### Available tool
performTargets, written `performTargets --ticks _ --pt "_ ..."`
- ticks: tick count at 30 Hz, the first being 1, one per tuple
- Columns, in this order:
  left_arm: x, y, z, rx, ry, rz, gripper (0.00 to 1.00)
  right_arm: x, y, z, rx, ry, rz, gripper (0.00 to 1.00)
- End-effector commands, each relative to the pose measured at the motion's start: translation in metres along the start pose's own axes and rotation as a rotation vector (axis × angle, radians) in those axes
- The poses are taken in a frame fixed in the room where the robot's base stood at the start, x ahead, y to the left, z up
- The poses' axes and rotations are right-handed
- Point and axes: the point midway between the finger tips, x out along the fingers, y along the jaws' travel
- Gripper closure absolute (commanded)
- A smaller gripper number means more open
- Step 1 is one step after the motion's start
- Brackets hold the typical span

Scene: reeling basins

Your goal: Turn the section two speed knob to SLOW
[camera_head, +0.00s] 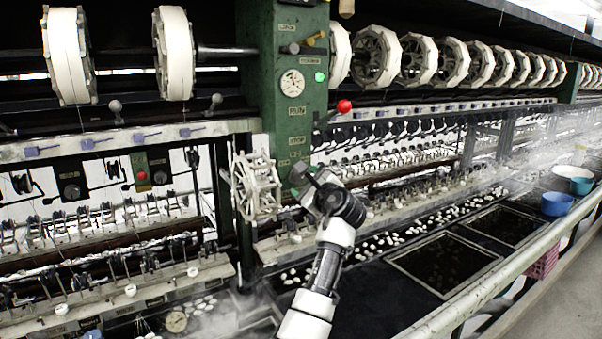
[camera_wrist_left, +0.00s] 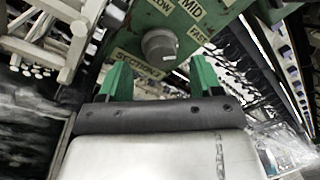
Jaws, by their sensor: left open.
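The speed knob (camera_wrist_left: 160,45) is a round grey knob on a green panel (camera_wrist_left: 128,38) in the left wrist view. Labels reading SLOW, MID and FAST sit around it, with a yellowish section label (camera_wrist_left: 140,64) below it. I cannot tell which label it points to. My left gripper (camera_wrist_left: 160,80) is open, its two green fingers apart on either side of the knob's line, and the knob shows beyond the fingertips, apart from them. In the head view my left gripper (camera_head: 308,182) is at the lower part of the green post (camera_head: 291,110) and hides the knob there.
A white spoked reel (camera_head: 257,187) stands just left of my gripper. A red-balled lever (camera_head: 344,106) sticks out to the right of the post. Basins with dark water (camera_head: 445,262) and a pale green rail (camera_head: 500,272) lie to the right, with steam around.

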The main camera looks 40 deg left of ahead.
Motion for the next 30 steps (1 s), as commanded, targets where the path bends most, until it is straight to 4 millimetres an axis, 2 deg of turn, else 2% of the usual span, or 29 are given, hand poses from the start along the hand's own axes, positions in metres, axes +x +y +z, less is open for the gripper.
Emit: performTargets --ticks 1,6,18,20,28,30 --pt "0.009 -0.002 0.003 0.001 -0.001 0.001 0.35 -0.007 -0.001 -0.001 0.000 0.000 -0.001 0.57" --pt "0.029 -0.001 0.001 0.001 0.000 0.001 0.35 -0.014 -0.003 -0.002 0.000 0.000 -0.004 0.57" --pt "0.036 0.000 -0.001 -0.002 0.001 -0.001 0.35 -0.015 -0.003 -0.002 0.000 0.000 -0.004 0.57" --pt "0.036 0.000 -0.001 -0.002 0.001 -0.001 0.43 -0.015 -0.003 -0.002 0.000 0.000 -0.004 0.57" --pt "0.036 0.000 -0.001 -0.002 0.001 -0.001 0.84 -0.015 -0.003 -0.001 0.000 -0.001 -0.004 0.57" --pt "0.036 0.000 -0.001 -0.002 0.001 -0.001 0.84 -0.015 -0.003 -0.001 0.000 -0.001 -0.004 0.57"
